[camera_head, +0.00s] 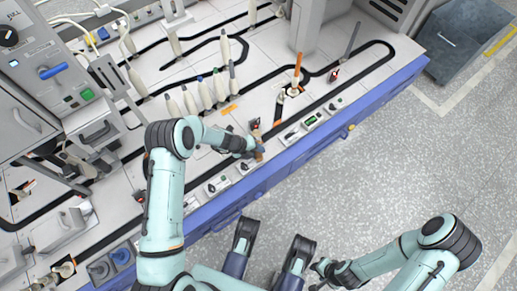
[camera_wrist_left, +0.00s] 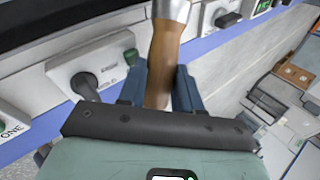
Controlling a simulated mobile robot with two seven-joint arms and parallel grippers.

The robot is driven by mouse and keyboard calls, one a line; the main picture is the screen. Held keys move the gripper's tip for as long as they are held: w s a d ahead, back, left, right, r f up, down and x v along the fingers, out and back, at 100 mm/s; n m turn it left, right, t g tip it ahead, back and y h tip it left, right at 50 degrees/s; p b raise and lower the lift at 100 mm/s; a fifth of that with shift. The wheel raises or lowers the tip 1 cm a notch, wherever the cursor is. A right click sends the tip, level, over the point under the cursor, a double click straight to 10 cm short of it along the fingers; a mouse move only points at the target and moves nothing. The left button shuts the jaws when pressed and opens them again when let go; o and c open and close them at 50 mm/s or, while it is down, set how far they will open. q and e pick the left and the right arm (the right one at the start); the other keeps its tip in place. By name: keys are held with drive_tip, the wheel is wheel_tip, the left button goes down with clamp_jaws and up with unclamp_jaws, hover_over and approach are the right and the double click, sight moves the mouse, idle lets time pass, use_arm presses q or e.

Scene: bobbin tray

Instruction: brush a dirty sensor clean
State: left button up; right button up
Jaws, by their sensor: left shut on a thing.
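My left gripper (camera_head: 258,150) is over the front edge of the bobbin line. In the left wrist view its two blue fingers (camera_wrist_left: 160,88) are shut around a brown wooden brush handle (camera_wrist_left: 165,50). A shiny metal collar (camera_wrist_left: 173,9) tops the handle, and the bristles are out of that view. A small dark and red part (camera_head: 254,124) shows just beyond the left gripper; I cannot tell whether it touches the brush. Similar red-marked sensor-like parts stand by the track (camera_head: 333,75) and at the left (camera_head: 139,196). Dirt is too small to see. My right gripper (camera_head: 321,267) is low, away from the line.
Several pale bobbins (camera_head: 205,92) stand left of the gripper. An orange-tipped bobbin (camera_head: 298,68) stands on the black track to the right. Switch boxes (camera_head: 310,121) line the blue front rail (camera_head: 330,137).

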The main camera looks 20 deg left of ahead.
use_arm(q)
drive_tip(key=shift+w+d+r+b, duration=0.1)
drive_tip(key=shift+w+d+b, duration=0.15)
drive_tip(key=shift+w, duration=0.2)
drive_tip(key=shift+w+d+r+b, duration=0.1)
drive_tip(key=shift+w+d+b, duration=0.1)
drive_tip(key=shift+w, duration=0.2)
drive_tip(key=shift+s+a+f+p, duration=0.2)
drive_tip(key=shift+s+a, duration=0.1)
drive_tip(key=shift+s, duration=0.2)
drive_tip(key=shift+s+a+f+p, duration=0.15)
drive_tip(key=shift+s+a, duration=0.1)
drive_tip(key=shift+s, duration=0.25)
drive_tip(key=shift+w+d, duration=0.1)
drive_tip(key=shift+w+d+r+b, duration=0.1)
drive_tip(key=shift+w+d+b, duration=0.15)
drive_tip(key=shift+w, duration=0.2)
drive_tip(key=shift+w+d+r+b, duration=0.1)
drive_tip(key=shift+w+d+b, duration=0.15)
drive_tip(key=shift+w, duration=0.2)
drive_tip(key=shift+s+d, duration=0.1)
drive_tip(key=s+d+p, duration=0.2)
drive_tip(key=d, duration=0.1)
drive_tip(key=shift+s+d, duration=0.15)
drive_tip(key=shift+d, duration=0.05)
drive_tip(key=shift+s+d, duration=0.45)
drive_tip(key=shift+d, duration=0.3)
